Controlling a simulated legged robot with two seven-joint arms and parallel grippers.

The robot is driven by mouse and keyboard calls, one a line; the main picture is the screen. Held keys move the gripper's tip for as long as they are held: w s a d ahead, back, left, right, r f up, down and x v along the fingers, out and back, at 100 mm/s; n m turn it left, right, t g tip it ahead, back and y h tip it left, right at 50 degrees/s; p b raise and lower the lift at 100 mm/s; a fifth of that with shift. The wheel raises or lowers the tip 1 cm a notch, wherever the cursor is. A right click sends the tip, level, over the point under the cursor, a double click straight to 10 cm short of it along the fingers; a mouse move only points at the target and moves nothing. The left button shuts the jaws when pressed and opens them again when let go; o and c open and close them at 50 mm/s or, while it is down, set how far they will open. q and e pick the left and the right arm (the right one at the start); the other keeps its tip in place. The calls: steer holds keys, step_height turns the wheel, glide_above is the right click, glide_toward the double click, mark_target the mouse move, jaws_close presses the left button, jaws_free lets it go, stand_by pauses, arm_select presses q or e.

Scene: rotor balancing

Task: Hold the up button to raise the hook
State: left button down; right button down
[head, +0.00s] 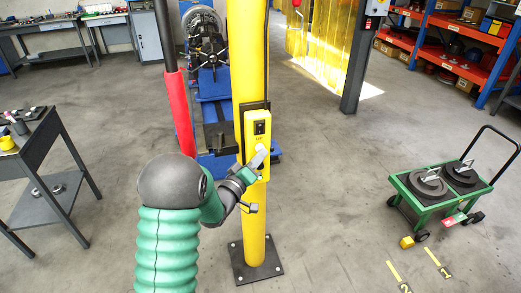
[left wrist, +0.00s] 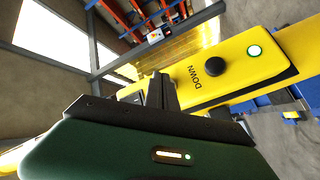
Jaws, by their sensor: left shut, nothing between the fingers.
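The yellow control box (head: 249,131) is fixed to the yellow column (head: 246,60) in the middle of the head view. A dark button or switch (head: 259,127) shows on its upper part. In the left wrist view the box (left wrist: 230,75) carries a black button (left wrist: 215,68) beside the word DOWN and a lit white-green lamp (left wrist: 254,51). My left gripper (head: 261,157) is shut and empty, with its fingertips at the lower part of the box face. In the wrist view its fingers (left wrist: 160,90) cover one end of the box. I cannot make out the up button or any contact.
A red padded dark post (head: 178,110) stands left of the column. A blue machine (head: 213,85) is behind it. A green cart (head: 440,190) with dark discs stands at right. A grey table (head: 40,150) is at left. The floor between column and cart is clear.

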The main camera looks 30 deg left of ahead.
arm_select(q)
steer(key=shift+w+a, duration=0.3)
steer(key=shift+a, duration=0.1)
stand_by(0.4)
steer(key=shift+d, duration=0.1)
stand_by(2.4)
steer(key=shift+s+d, duration=0.6)
steer(key=s+d, duration=0.3)
steer(key=d, duration=0.1)
steer(key=shift+s, duration=0.15)
steer(key=shift+a, duration=0.1)
stand_by(1.5)
